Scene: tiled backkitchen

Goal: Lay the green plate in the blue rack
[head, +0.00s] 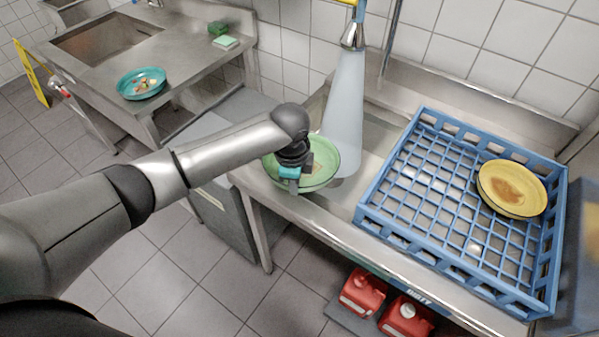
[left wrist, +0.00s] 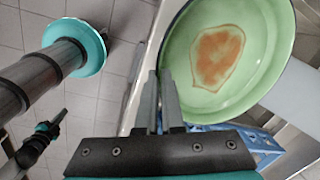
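The green plate (head: 325,160) is at the left part of the steel sink counter, beside the falling water. My left gripper (head: 290,179) is at its near left rim. In the left wrist view the green plate (left wrist: 262,62) shows an orange-brown stain, and the fingers of my left gripper (left wrist: 158,88) are close together on its rim. The blue rack (head: 385,190) stands to the right on the counter. A dark part of mine with teal bits shows at the lower left of the wrist view; it may be my right gripper, but its fingers are unclear.
A stained yellow plate (head: 512,190) is in the right part of the rack; its left part is empty. Water (head: 345,105) falls from a tap (head: 352,38). A teal plate with scraps (head: 141,83) lies on the left counter. Red canisters (head: 362,292) stand below the rack.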

